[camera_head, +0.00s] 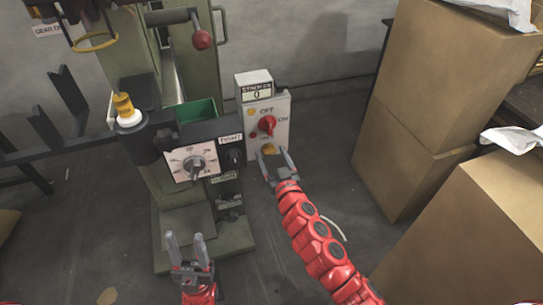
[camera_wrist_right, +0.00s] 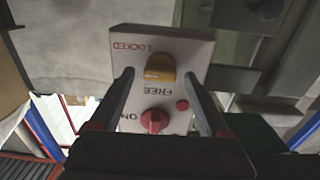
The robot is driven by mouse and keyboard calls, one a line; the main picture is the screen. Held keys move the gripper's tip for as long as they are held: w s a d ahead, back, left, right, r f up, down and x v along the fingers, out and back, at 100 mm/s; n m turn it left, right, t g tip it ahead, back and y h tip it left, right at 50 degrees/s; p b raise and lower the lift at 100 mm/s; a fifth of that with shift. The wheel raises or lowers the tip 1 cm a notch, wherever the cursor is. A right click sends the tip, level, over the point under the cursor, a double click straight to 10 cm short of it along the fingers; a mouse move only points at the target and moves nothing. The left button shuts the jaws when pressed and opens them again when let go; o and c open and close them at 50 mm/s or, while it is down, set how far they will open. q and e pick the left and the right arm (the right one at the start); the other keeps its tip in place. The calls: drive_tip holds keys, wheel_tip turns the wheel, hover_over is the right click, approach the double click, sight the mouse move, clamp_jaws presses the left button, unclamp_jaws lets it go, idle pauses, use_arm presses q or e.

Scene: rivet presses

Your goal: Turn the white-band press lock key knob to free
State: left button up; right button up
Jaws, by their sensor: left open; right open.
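The grey control box (camera_head: 284,108) beside the press carries a red knob (camera_head: 267,126) marked OFF and ON and a yellow key knob (camera_head: 269,150) low on its face. The right wrist view shows the yellow key knob (camera_wrist_right: 160,68) between the words LOCKED and FREE, with the red knob (camera_wrist_right: 154,121) nearer me. I cannot tell where the yellow knob points. My right gripper (camera_head: 273,155) is open at the lower face of the box, its fingers either side of the yellow knob in the wrist view. My left gripper (camera_head: 185,240) is open and empty, low before the press.
The green press (camera_head: 188,225) has a post with a white band (camera_head: 129,119) under a yellow top and a dial plate (camera_head: 181,168). A red-ball lever (camera_head: 201,40) stands above. Cardboard boxes (camera_head: 388,140) are stacked at right. Floor between box and cartons is clear.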

drive_tip(key=shift+w, duration=0.25)
clamp_jaws()
idle(0.3)
